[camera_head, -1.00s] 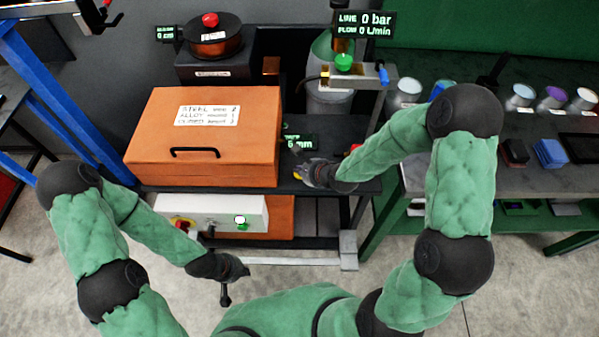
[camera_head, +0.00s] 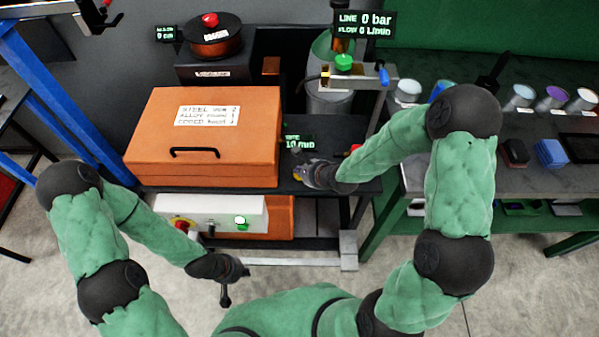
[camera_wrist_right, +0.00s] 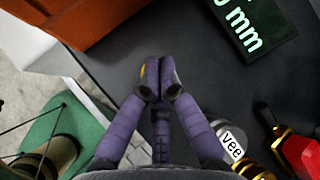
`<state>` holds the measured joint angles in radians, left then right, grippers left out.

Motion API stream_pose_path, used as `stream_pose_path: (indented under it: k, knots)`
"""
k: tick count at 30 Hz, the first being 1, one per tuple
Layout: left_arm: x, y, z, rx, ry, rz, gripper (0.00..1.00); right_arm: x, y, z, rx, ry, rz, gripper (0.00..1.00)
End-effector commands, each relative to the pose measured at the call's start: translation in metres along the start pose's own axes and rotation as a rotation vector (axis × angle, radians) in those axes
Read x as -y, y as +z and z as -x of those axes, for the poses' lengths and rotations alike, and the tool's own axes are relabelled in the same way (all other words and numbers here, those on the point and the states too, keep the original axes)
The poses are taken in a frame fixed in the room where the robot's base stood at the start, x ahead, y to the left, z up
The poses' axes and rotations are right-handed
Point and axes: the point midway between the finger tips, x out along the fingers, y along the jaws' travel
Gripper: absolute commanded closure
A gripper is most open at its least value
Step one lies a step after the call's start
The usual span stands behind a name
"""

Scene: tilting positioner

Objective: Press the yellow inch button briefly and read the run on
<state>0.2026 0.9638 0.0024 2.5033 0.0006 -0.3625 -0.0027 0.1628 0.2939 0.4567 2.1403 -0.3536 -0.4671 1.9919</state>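The yellow inch button shows only as a sliver of yellow (camera_wrist_right: 143,71) beside my right gripper's fingertips in the right wrist view; the fingers hide the rest. My right gripper (camera_wrist_right: 160,72) has its fingertips together, with nothing seen between them, at the yellow part. Whether it presses the button I cannot tell. In the head view this gripper (camera_head: 304,172) is low over the dark bench, right of the orange box. A small display (camera_head: 299,142) with green text stands just behind; it shows millimetres, partly cut off in the wrist view (camera_wrist_right: 250,22). My left gripper (camera_head: 236,274) hangs in front of the bench.
The orange lidded box (camera_head: 205,140) fills the bench's left. Below it is a white control box (camera_head: 225,214) with a green button and a red knob. A red-topped valve (camera_wrist_right: 298,150) stands close to the right gripper.

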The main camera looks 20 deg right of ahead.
Motion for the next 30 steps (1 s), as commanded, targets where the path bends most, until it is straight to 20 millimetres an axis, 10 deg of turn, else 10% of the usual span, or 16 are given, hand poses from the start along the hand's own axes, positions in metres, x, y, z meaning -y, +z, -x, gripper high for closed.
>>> stream_pose_path:
  k: [30]
  knots:
    - [-0.006, 0.001, 0.016, 0.000, 0.000, 0.000, 1.00, 0.008, 0.009, 0.012, 0.000, 0.001, 0.000, 1.00]
